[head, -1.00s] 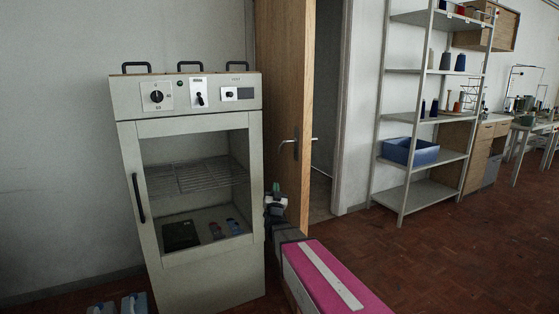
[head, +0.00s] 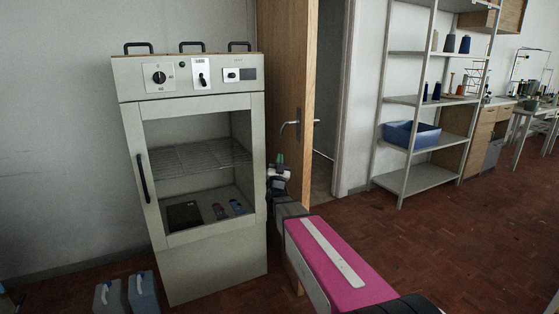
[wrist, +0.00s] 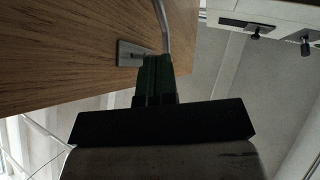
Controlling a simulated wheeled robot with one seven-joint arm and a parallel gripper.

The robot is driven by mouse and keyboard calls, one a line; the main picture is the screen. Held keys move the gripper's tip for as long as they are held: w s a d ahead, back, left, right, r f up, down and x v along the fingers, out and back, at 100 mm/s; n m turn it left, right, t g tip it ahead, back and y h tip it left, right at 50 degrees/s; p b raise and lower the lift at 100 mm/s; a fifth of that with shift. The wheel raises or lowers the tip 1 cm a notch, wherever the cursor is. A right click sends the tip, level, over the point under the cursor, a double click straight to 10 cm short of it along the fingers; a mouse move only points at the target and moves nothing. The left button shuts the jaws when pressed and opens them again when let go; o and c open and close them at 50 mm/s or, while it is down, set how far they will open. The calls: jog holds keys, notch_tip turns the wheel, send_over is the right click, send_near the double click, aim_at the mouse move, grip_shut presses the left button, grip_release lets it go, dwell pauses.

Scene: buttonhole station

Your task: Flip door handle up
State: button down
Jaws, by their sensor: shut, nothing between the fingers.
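The wooden door (head: 288,70) stands ajar beside the cabinet. Its metal lever handle (head: 289,125) sticks out to the left in the head view, close to level with its end bent down a little. My gripper (head: 279,160) is shut and empty, below the handle and between the cabinet and the door. In the wrist view, the green fingertips (wrist: 155,62) are in front of the base of the handle (wrist: 164,28), next to its metal plate on the door. They hide part of the handle, and I cannot tell whether they touch it.
A grey cabinet (head: 198,275) with a glazed front stands close on the left of my arm. A shelf rack (head: 414,178) with a blue bin (head: 411,134) is at the right, beyond the doorway. Two containers (head: 127,294) stand on the floor at lower left. The floor at right is clear.

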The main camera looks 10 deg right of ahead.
aim_at(281, 133)
jog(key=x, duration=1.1)
jog(key=shift+f, duration=0.1)
jog(key=shift+w, duration=0.2)
jog(key=shift+w+r, duration=0.4)
jog(key=shift+w, duration=0.05)
jog(key=shift+w+a+r, duration=0.1)
jog(key=shift+w+r, duration=0.4)
jog(key=shift+r, duration=0.3)
jog(key=shift+w+a+r, duration=0.1)
jog(key=shift+w+r, duration=0.4)
jog(key=shift+r, duration=0.25)
jog(key=shift+w+a+r, duration=0.1)
jog(key=shift+w+r, duration=0.4)
jog(key=shift+r, duration=0.45)
jog(key=shift+w, duration=0.1)
jog(key=s+a+f, duration=0.1)
jog(key=a+f, duration=0.1)
jog(key=f, duration=0.5)
jog(key=s+a+f, duration=0.1)
jog(key=a+f, duration=0.1)
jog(key=f, duration=0.5)
jog(key=shift+s+f, duration=0.15)
